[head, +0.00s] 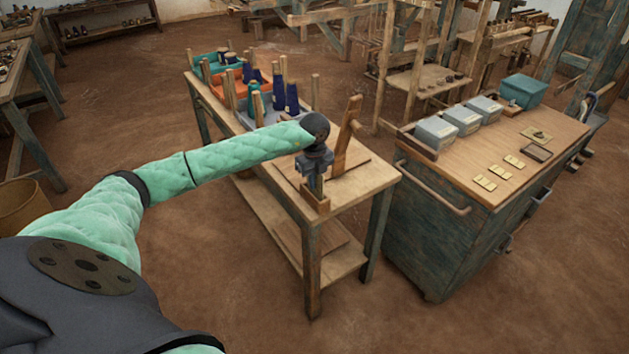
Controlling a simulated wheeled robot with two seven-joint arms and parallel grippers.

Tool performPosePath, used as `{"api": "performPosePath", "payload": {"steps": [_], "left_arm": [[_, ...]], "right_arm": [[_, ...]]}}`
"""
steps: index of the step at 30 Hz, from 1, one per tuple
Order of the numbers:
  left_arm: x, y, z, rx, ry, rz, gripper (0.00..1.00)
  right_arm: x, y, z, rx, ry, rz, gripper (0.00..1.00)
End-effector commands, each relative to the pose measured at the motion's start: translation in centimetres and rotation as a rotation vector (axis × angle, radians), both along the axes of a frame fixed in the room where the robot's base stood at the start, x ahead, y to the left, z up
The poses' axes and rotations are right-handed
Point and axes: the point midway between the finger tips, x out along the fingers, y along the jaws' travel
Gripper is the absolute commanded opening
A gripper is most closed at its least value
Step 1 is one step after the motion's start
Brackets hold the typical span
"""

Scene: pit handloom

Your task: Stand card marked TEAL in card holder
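My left gripper (315,187) points down at the near end of the narrow wooden table. Its fingertips are at or just above a small wooden block-like piece (318,205), which may be the card holder. I cannot tell whether the fingers touch it or hold a card. Several small yellow cards (501,173) lie flat on the cabinet top to the right. Their markings are too small to read, so I cannot pick out the TEAL one. My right gripper is out of view.
The narrow table (355,195) also bears a leaning wooden upright (348,135), cones of dark blue yarn (292,99) and an orange tray (228,88). The cabinet (440,225) carries grey boxes (462,119) and a teal bin (524,91). A floor gap separates table and cabinet.

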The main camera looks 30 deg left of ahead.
Motion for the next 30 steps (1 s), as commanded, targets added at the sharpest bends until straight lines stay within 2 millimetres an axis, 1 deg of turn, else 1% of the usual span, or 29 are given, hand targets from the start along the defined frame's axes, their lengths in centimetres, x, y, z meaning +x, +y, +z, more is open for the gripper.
{"api": "performPosePath", "payload": {"steps": [13, 15, 17, 18, 26, 30], "left_arm": [[0.00, 0.00, -0.01, 0.000, 0.000, 0.000, 0.00], [0.00, 0.00, 0.00, 0.000, 0.000, 0.000, 0.14], [0.00, 0.00, 0.00, 0.000, 0.000, 0.000, 0.26], [0.00, 0.00, 0.00, 0.000, 0.000, 0.000, 0.29], [0.00, 0.00, 0.01, 0.000, 0.000, 0.000, 0.29], [0.05, 0.02, 0.51, 0.000, -0.001, 0.000, 0.29]], "right_arm": [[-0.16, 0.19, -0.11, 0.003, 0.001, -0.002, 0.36], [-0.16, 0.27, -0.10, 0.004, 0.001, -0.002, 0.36], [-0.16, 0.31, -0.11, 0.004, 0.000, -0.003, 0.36], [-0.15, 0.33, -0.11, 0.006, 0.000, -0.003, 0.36], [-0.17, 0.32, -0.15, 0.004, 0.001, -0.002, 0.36], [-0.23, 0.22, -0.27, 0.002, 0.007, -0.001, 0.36]]}}
